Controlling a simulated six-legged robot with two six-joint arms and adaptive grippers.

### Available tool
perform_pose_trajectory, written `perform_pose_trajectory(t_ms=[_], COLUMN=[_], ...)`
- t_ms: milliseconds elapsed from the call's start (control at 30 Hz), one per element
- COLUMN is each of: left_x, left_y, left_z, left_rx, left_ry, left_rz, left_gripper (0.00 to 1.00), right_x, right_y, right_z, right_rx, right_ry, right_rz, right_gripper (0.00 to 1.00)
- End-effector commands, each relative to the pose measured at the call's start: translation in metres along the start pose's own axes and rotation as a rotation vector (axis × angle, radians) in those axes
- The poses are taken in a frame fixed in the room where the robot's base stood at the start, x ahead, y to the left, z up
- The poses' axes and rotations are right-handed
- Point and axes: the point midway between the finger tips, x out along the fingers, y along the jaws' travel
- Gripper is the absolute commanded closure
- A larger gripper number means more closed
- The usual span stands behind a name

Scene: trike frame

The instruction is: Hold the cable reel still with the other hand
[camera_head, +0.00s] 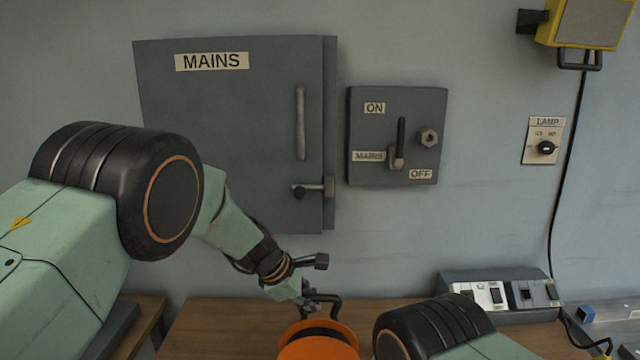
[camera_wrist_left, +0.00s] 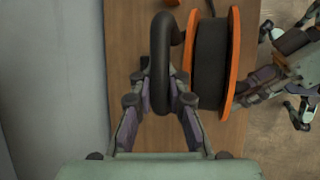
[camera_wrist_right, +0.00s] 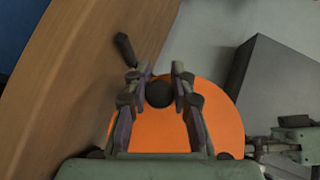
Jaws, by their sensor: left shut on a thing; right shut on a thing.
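The cable reel (camera_head: 318,348) has orange flanges and a dark drum, and stands on the wooden bench; the left wrist view shows its drum (camera_wrist_left: 209,60) between the flanges. A black bar handle (camera_head: 333,299) rises beside it. My left gripper (camera_head: 308,291) is shut on this handle (camera_wrist_left: 163,45), with a finger on each side. In the right wrist view my right gripper (camera_wrist_right: 160,82) is shut on a dark round knob (camera_wrist_right: 160,95) in front of an orange flange (camera_wrist_right: 218,125). In the head view my right gripper is hidden; only its arm shows at the bottom.
The wooden bench (camera_head: 225,318) is bare left of the reel. A grey switch box (camera_head: 500,292) stands on it at the right. On the wall are a MAINS cabinet (camera_head: 235,120), an ON/OFF switch panel (camera_head: 425,105) and a LAMP switch (camera_head: 544,140). A cable hangs at the right.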

Motion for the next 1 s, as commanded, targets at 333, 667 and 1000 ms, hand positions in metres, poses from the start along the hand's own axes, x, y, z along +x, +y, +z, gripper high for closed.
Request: perform_pose_trajectory(t_ms=[333,667,1000], left_x=[0.005,0.005,0.005], left_y=[-0.009,-0.009,-0.008], left_z=[-0.005,-0.005,-0.006], left_rx=[-0.002,-0.001,-0.003], left_ry=[0.005,0.005,0.006], left_rz=[-0.019,-0.018,-0.017], left_gripper=[1.00,1.00,1.00], right_x=[0.002,0.005,0.005], right_y=[-0.008,-0.025,-0.028], right_z=[-0.009,-0.007,-0.005], right_rx=[-0.004,-0.003,-0.002], right_ry=[0.019,0.018,0.015], right_rz=[-0.014,-0.014,-0.010], right_gripper=[0.94,0.94,0.73])
